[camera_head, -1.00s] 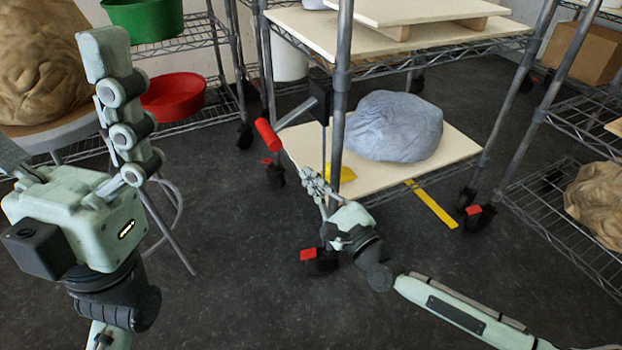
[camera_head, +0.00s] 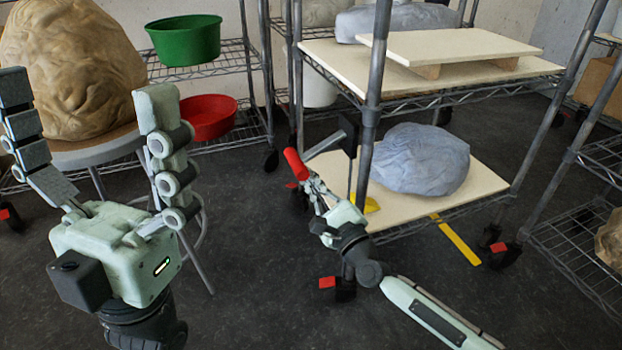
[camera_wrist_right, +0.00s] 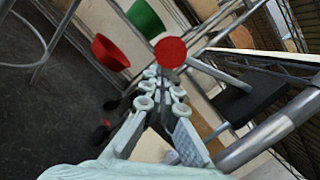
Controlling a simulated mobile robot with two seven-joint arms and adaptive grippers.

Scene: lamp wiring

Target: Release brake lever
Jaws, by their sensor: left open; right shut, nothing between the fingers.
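The brake lever shows as a red cylindrical handle (camera_head: 296,164) on a grey metal bar, beside the cart's near post. In the right wrist view the handle's round red end (camera_wrist_right: 171,52) is just beyond my fingertips. My right gripper (camera_head: 311,184) is shut and empty, with its fingertips close below the handle; I cannot tell if they touch it. The fingers also show in the right wrist view (camera_wrist_right: 160,82). My left gripper (camera_head: 85,95) is open and empty, raised at the left, far from the lever.
The wheeled cart (camera_head: 368,120) carries pale boards and a blue-grey bundle (camera_head: 420,160). A dark block (camera_head: 349,134) stands beside the lever. A stool with a brown sack (camera_head: 75,70) is behind my left gripper. Green (camera_head: 185,40) and red (camera_head: 209,119) tubs sit on a shelf.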

